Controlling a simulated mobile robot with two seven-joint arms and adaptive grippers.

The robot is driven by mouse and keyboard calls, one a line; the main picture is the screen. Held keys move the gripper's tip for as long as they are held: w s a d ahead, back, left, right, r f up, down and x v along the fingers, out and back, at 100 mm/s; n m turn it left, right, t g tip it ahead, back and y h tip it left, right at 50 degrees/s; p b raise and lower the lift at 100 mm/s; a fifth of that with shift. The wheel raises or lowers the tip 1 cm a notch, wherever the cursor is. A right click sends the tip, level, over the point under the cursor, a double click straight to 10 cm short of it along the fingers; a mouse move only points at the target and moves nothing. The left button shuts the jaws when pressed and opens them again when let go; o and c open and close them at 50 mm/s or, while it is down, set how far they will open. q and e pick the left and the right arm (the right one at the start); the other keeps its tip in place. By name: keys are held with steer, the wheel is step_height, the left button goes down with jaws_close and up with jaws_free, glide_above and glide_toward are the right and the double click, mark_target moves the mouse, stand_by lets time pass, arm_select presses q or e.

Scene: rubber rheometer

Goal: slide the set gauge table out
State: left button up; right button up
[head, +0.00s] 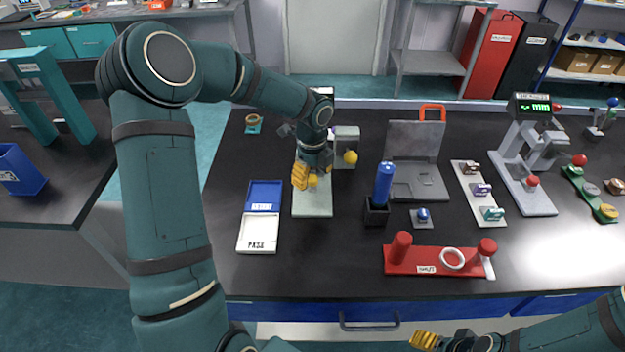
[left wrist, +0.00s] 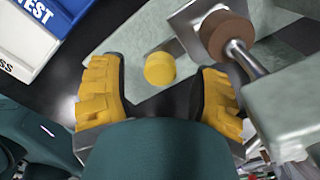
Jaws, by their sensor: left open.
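A pale grey-green device stands at the back middle, with a flat base plate (head: 312,205) toward me; I take it for the set gauge table's device, but no readable label confirms this. My left gripper (head: 312,178) is over this plate, fingers pointing down and toward me. In the left wrist view its yellow fingers are spread, with a round yellow knob (left wrist: 160,68) between them and visible space on both sides. A brown roller-like part (left wrist: 226,36) on a metal rod is beside the right finger. My right gripper (head: 424,340) is at the bottom edge; its jaw gap is unclear.
A blue and white tray (head: 257,245) lies left of the plate. A grey block with a yellow ball (head: 350,157) stands just right of my left gripper. A blue cylinder (head: 384,183) in a black holder and a red rack (head: 435,262) are farther right.

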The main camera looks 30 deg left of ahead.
arm_select(q)
steer(key=shift+f, duration=0.55)
arm_select(e)
steer(key=shift+f, duration=0.15)
